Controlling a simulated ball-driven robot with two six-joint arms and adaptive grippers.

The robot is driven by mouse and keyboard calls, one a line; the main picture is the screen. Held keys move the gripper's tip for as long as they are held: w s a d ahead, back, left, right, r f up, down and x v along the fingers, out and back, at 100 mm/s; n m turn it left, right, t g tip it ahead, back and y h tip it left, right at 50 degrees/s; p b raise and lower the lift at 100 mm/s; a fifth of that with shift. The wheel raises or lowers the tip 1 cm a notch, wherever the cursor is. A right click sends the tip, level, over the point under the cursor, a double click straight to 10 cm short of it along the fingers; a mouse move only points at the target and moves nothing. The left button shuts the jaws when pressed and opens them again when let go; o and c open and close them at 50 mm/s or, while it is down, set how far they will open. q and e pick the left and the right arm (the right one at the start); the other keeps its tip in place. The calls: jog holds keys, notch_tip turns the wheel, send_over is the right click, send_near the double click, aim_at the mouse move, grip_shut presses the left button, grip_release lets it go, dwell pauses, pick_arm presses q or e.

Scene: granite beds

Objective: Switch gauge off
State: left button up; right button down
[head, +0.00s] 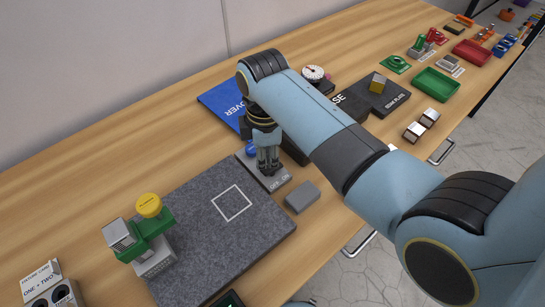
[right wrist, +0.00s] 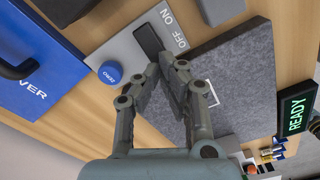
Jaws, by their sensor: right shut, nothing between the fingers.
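A grey switch plate (head: 281,181) with OFF and ON lettering lies on the wooden bench beside the granite bed. In the right wrist view the plate (right wrist: 125,47) carries a black rocker (right wrist: 148,39); which way it is tipped I cannot tell. My right gripper (head: 268,173) points down over this plate and hides much of it. In the right wrist view its closed fingertips (right wrist: 168,58) are just beside the rocker, with nothing between them; contact is unclear. A round white dial gauge (head: 313,73) stands farther back. My left gripper is not in view.
A dark granite bed (head: 205,245) with a white square outline is at front. A green fixture with a yellow knob (head: 149,205) stands on its left. A grey block (head: 302,197) is close right. A READY display (right wrist: 298,113) glows green.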

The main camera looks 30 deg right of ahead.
aim_at(267, 170)
jog(key=shift+f+b, duration=0.6)
jog(key=shift+f, duration=0.65)
dwell(0.4)
notch_tip(267, 170, up, 2)
jog(key=p, duration=0.2)
jog(key=shift+r+p, duration=0.25)
jog(key=shift+p, duration=0.05)
jog(key=shift+r, duration=2.3)
